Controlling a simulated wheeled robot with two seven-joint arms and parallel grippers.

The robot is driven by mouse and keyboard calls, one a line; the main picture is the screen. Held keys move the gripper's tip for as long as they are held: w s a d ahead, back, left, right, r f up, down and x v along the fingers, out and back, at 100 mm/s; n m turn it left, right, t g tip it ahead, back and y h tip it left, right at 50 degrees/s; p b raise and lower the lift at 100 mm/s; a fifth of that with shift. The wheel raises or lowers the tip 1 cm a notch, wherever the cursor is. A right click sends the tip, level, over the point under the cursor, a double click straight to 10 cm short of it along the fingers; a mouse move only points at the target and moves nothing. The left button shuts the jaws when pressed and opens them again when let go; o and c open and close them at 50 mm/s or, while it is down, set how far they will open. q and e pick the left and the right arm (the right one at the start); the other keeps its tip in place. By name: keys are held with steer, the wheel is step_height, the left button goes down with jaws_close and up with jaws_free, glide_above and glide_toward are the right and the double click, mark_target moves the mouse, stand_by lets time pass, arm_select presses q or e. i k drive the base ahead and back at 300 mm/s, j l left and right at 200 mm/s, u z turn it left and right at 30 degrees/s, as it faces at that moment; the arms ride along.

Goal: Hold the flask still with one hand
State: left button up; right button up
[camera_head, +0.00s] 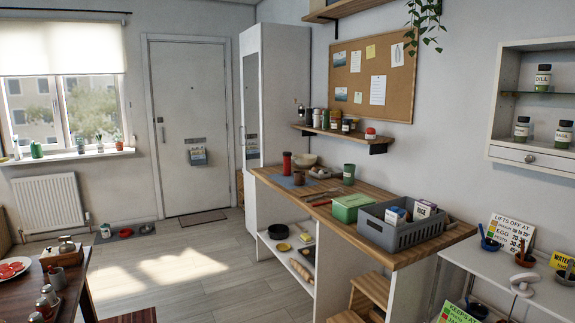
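A tall red container with a dark top (287,162), which looks like the flask, stands upright at the far end of the wooden counter (400,245). It stands at the far edge of a blue-grey mat (290,183), and I cannot tell whether it is on it. Nothing is seen touching it. It is small in the view, so its lid and details are unclear. Neither of my grippers shows in the head view.
A wooden stool (371,287) stands at the counter's front.

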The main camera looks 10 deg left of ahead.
mark_target(286, 161)
steer(key=i+j+u, duration=0.3)
steer(key=i+u, duration=0.2)
steer(key=i, duration=0.65)
steer(key=i+l+u, duration=0.1)
steer(key=i+u, duration=0.4)
steer(key=i, duration=0.65)
steer(key=i+j+z, duration=0.1)
steer(key=i, duration=2.2)
